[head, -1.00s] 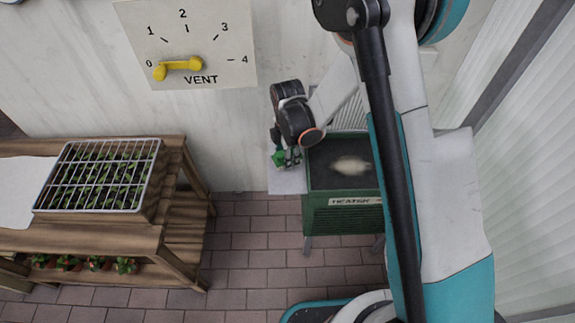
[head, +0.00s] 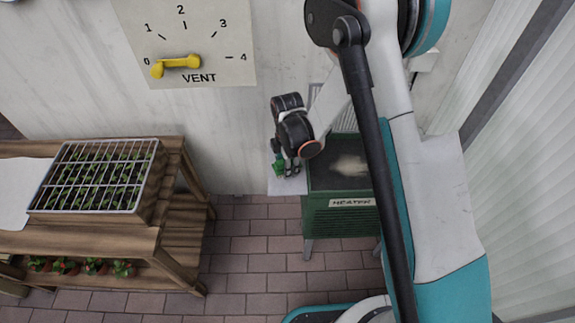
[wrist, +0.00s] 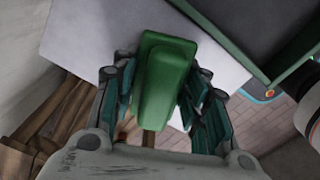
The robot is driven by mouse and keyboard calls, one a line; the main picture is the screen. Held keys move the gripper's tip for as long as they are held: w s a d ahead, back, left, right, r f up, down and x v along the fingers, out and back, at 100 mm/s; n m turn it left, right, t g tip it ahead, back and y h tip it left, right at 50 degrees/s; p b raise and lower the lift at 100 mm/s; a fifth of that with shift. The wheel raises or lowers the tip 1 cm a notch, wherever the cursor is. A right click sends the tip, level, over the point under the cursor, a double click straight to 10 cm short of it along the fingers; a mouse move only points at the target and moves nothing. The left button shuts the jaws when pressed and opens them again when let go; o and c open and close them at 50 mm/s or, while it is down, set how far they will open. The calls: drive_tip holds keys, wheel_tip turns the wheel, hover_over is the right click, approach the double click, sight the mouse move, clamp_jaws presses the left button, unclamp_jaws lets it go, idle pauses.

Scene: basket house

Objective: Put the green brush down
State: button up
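The green brush (wrist: 165,85) is a block with a brown part at its lower end, between the teal-padded fingers of my gripper (wrist: 160,95) in the wrist view. The pads lie close against both sides, and my gripper appears shut on it. In the head view the brush (head: 279,168) shows as a small green patch at my gripper (head: 286,166), over a pale shelf (head: 287,187) left of the heater. The shelf also shows behind the brush in the wrist view (wrist: 222,65). I cannot tell whether the brush touches the shelf.
A green heater (head: 340,218) with an open dark top stands right beside the shelf. A wooden bench (head: 95,240) with a caged seedling tray (head: 95,175) is at left, potted plants below. A vent dial (head: 185,45) is on the wall. Brick floor (head: 250,250) is clear between bench and heater.

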drive_tip(key=o, duration=0.3)
drive_tip(key=shift+f, duration=0.45)
drive_tip(key=shift+w+r, duration=0.1)
drive_tip(key=shift+r, duration=0.1)
